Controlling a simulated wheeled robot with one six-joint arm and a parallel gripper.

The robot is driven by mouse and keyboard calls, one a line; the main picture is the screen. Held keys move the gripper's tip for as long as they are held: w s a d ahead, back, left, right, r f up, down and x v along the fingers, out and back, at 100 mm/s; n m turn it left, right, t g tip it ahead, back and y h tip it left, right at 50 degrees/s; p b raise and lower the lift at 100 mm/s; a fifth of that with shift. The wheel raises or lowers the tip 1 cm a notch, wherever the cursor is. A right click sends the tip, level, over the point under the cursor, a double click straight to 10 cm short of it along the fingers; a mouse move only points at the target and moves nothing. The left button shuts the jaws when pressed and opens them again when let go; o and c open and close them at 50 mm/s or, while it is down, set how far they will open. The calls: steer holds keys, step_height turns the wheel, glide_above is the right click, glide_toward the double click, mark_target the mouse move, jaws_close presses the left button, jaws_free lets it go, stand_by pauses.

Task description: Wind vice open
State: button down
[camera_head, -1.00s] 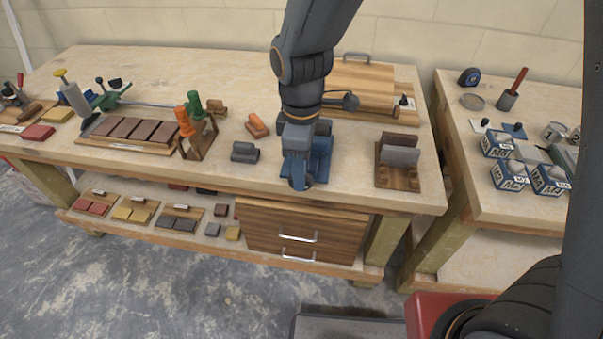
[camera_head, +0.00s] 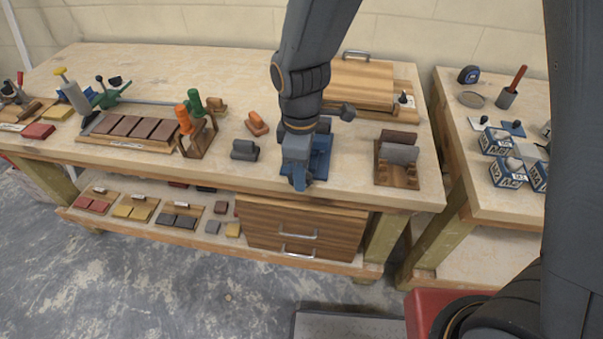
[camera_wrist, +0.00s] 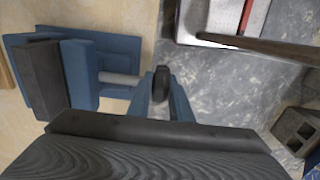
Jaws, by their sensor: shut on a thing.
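The blue vice (camera_head: 321,160) stands near the front edge of the bench, partly hidden behind my gripper in the head view. In the wrist view the vice (camera_wrist: 80,72) is at the left, with a dark jaw block. A grey screw rod (camera_wrist: 119,78) runs from it toward a dark round handle end (camera_wrist: 160,84). My gripper (camera_head: 298,182) is at the vice's front, at the bench edge. In the wrist view its blue fingers (camera_wrist: 161,92) are on either side of the handle end, shut on it. The gap between the vice jaws is not clear.
A grey block (camera_head: 244,150) and an orange-topped block (camera_head: 257,124) lie left of the vice. A wooden stand with grey blocks (camera_head: 397,165) is at the right. A wooden board (camera_head: 358,84) lies behind. Drawers (camera_head: 300,230) are below the bench edge.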

steer(key=shift+s+r+h+p, duration=0.1)
steer(key=shift+h+p, duration=0.2)
steer(key=shift+p, duration=0.05)
steer(key=shift+a+h+p, duration=0.15)
steer(key=shift+h+p, duration=0.35)
steer(key=shift+p, duration=0.15)
steer(key=shift+a+h+p, duration=0.1)
steer(key=shift+h+p, duration=0.3)
steer(key=shift+h, duration=0.3)
steer(key=shift+a+g+h, duration=0.15)
steer(key=shift+h, duration=1)
steer(key=shift+a+g+h, duration=0.1)
steer(key=shift+g+h, duration=0.05)
steer(key=shift+h, duration=1)
steer(key=c, duration=1.6)
jaws_free()
